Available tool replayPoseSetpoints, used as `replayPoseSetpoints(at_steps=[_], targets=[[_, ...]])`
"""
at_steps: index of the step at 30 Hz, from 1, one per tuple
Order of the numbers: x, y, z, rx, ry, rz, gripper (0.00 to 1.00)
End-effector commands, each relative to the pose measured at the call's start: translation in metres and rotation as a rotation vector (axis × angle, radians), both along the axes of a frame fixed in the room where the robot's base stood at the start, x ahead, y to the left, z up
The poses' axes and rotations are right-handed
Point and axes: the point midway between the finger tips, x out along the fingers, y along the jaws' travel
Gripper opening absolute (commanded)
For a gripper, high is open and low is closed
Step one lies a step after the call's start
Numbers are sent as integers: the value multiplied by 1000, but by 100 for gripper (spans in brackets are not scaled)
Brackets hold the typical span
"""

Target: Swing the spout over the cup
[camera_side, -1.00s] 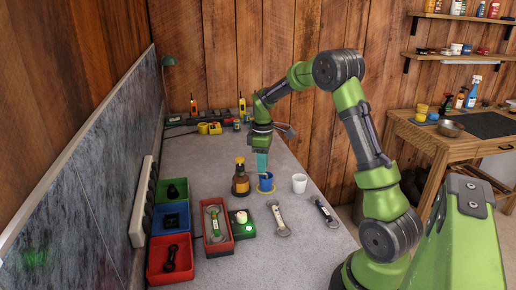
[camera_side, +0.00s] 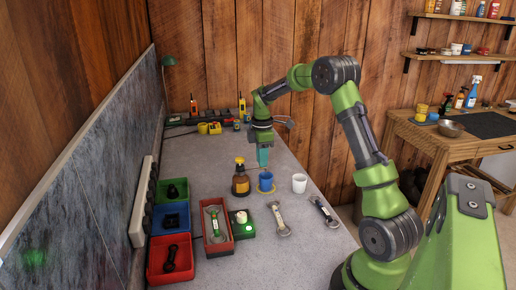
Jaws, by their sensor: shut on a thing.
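A brown bottle (camera_side: 240,184) with a yellow pump head (camera_side: 239,161) stands upright on the grey bench. The blue cup (camera_side: 266,182) stands just right of it on a yellow ring. My gripper (camera_side: 263,164) points down with its teal fingers shut, right of the pump head and above the blue cup's rim in the picture. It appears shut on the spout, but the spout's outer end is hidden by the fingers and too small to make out. From this one view I cannot tell whether the spout's tip lies over the cup.
A white cup (camera_side: 299,184) stands right of the blue cup. Wrenches (camera_side: 279,217) lie in front. A red tray (camera_side: 217,228), a green block with a white knob (camera_side: 242,224) and coloured bins (camera_side: 171,257) are at left. Tools line the back edge.

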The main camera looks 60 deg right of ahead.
Motion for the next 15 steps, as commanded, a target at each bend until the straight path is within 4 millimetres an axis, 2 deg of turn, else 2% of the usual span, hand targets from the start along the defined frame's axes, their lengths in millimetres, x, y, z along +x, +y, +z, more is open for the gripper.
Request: replayPoseSetpoints(at_steps=[7,8,9,12,13,15], targets=[[2,-1,2,-6,-7,4,0],[2,-1,2,-6,-8,4,21],[2,-1,2,-6,-8,4,27],[2,-1,1,-5,-6,3,42],[2,-1,1,-5,-6,3,45],[1,-1,1,-3,-5,2,45]])
